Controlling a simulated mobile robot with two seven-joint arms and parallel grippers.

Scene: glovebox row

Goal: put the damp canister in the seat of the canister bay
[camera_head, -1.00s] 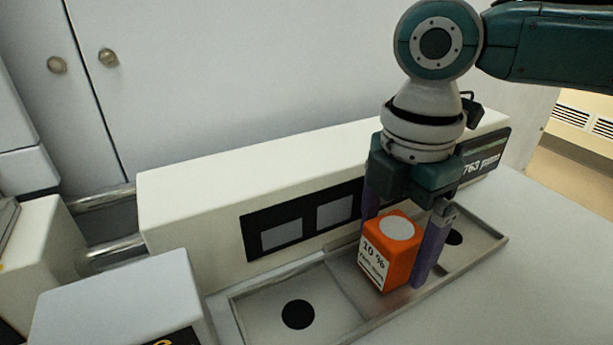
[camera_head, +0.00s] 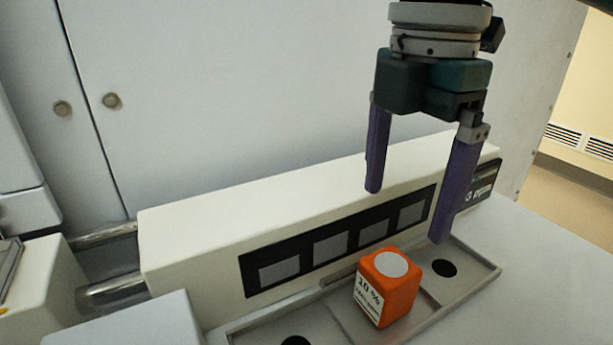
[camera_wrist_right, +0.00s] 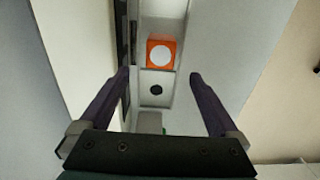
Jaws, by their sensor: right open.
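The orange canister (camera_head: 388,287) has a white round top and a white label reading "10 %". It stands upright in the middle part of the shallow metal-rimmed tray of the canister bay (camera_head: 462,294), between two black round spots. My right gripper (camera_head: 406,215) is open and empty above the canister, apart from it. In the right wrist view the canister (camera_wrist_right: 161,52) lies beyond the open fingers (camera_wrist_right: 158,75), with one black spot nearer. Whatever is under the canister is hidden. My left gripper is not in view.
A long cream housing (camera_head: 200,225) with a black strip of grey windows (camera_head: 335,243) runs behind the tray. A pale box (camera_head: 130,325) stands at the lower left. A black spot (camera_head: 444,268) marks the bare right part of the tray. The counter on the right is clear.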

